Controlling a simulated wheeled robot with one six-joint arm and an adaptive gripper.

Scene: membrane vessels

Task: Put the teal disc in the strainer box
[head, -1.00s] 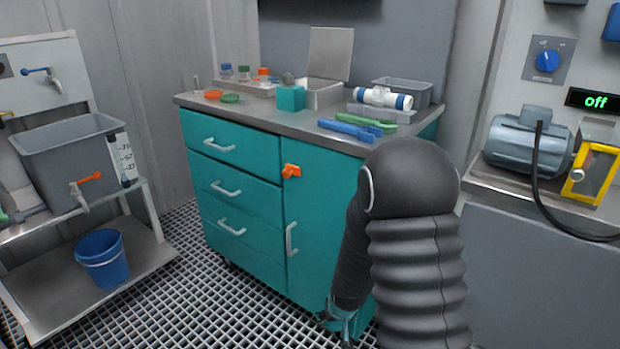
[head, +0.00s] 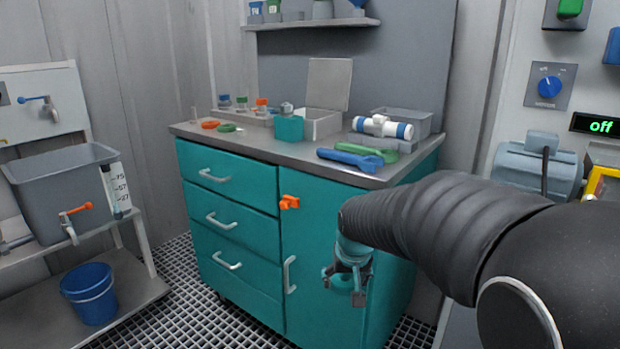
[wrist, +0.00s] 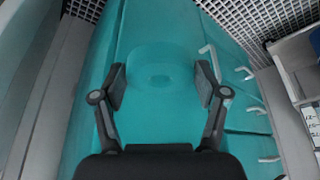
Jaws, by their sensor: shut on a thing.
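My gripper (head: 347,284) hangs in front of the teal cabinet door, below the worktop. It is shut on the teal disc (wrist: 140,68), a ring with a small central hole, held between the two fingers in the wrist view. The disc blends with the teal cabinet behind it; in the head view it shows only partly between the fingers. A pale box with a raised lid (head: 320,123) stands at the back of the worktop; it may be the strainer box. I cannot see inside it.
On the worktop (head: 275,148) a teal block (head: 289,128) stands in front of the lidded box. Orange (head: 210,125) and green rings lie left.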

